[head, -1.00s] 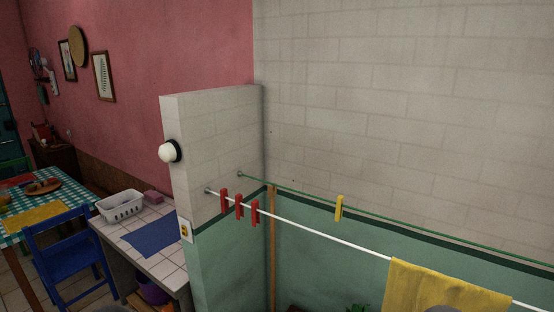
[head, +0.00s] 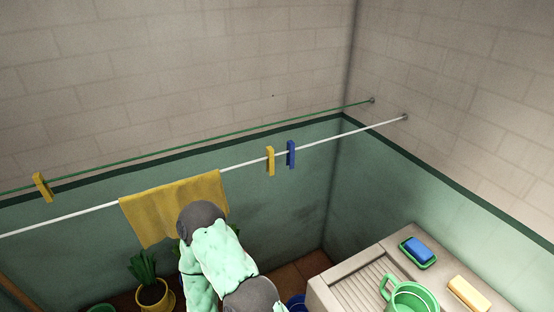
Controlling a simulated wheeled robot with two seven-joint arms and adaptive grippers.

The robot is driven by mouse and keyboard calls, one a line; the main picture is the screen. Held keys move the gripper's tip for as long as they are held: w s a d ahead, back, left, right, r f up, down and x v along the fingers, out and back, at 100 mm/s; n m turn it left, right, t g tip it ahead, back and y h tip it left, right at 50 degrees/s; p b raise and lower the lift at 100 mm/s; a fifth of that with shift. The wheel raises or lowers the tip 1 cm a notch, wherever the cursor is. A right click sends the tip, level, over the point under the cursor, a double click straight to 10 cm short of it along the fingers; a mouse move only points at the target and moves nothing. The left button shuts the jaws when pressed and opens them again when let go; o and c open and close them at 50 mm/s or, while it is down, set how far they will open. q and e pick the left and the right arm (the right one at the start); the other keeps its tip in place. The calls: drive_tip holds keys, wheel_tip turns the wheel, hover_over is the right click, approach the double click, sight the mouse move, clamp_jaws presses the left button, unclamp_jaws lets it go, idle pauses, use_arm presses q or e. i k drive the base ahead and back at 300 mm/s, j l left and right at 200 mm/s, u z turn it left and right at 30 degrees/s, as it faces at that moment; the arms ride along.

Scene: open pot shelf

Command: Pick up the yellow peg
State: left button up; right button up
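Two yellow pegs show in the head view. One yellow peg (head: 42,187) is clipped on the green line at the far left, tilted a little. Another yellow peg (head: 270,160) hangs on the white line (head: 80,218), right of the yellow cloth (head: 150,215). A blue peg (head: 291,154) hangs just right of that second yellow peg. A mint and grey arm of mine shows at the bottom middle and covers part of the cloth. No gripper fingers are visible in this view.
A stone washing sink (head: 335,292) stands at the lower right, with a green mug (head: 412,300), a blue bar in a green dish (head: 418,252) and a yellowish block (head: 468,294) on it. A potted plant (head: 152,292) stands at the lower left. The walls meet in a corner behind the lines.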

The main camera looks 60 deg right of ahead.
sight(269, 150)
drive_tip(key=z, duration=1.8)
